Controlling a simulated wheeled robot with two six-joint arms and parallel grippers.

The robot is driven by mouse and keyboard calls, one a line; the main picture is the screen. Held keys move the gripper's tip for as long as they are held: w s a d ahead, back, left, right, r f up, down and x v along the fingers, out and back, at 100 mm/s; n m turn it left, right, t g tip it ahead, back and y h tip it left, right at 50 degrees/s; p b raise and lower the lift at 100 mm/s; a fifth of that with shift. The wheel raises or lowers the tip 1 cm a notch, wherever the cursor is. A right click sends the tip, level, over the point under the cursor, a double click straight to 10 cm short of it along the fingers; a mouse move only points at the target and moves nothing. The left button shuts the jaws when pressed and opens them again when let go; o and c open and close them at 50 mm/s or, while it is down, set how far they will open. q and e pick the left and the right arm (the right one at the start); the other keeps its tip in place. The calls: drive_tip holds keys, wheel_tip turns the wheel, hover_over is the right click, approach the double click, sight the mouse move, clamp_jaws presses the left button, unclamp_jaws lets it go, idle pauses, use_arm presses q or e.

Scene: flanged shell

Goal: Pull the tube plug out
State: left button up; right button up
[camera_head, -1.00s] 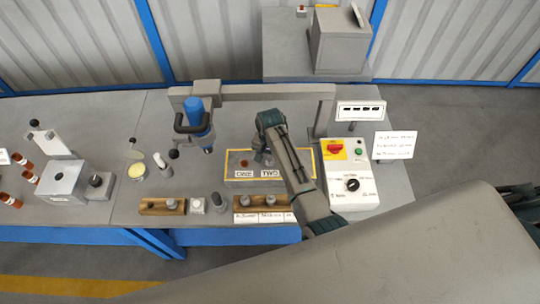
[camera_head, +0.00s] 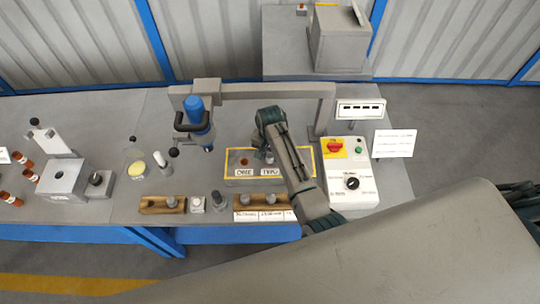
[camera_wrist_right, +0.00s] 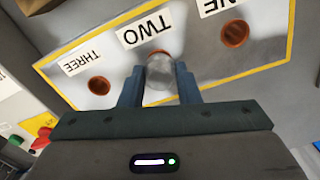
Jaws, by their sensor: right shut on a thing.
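The yellow-edged grey panel (camera_wrist_right: 215,72) also has open orange holes at ONE (camera_wrist_right: 234,33) and THREE (camera_wrist_right: 99,85). In the head view my right arm reaches down over this panel (camera_head: 240,182) and hides its right part. My left gripper is not in view.
A blue tool (camera_head: 197,118) hangs from a grey frame left of my right arm. A control box (camera_head: 350,183) with red and green buttons stands right. Free bench lies left of the panel.

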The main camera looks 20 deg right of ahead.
drive_tip(key=shift+r, duration=2.4)
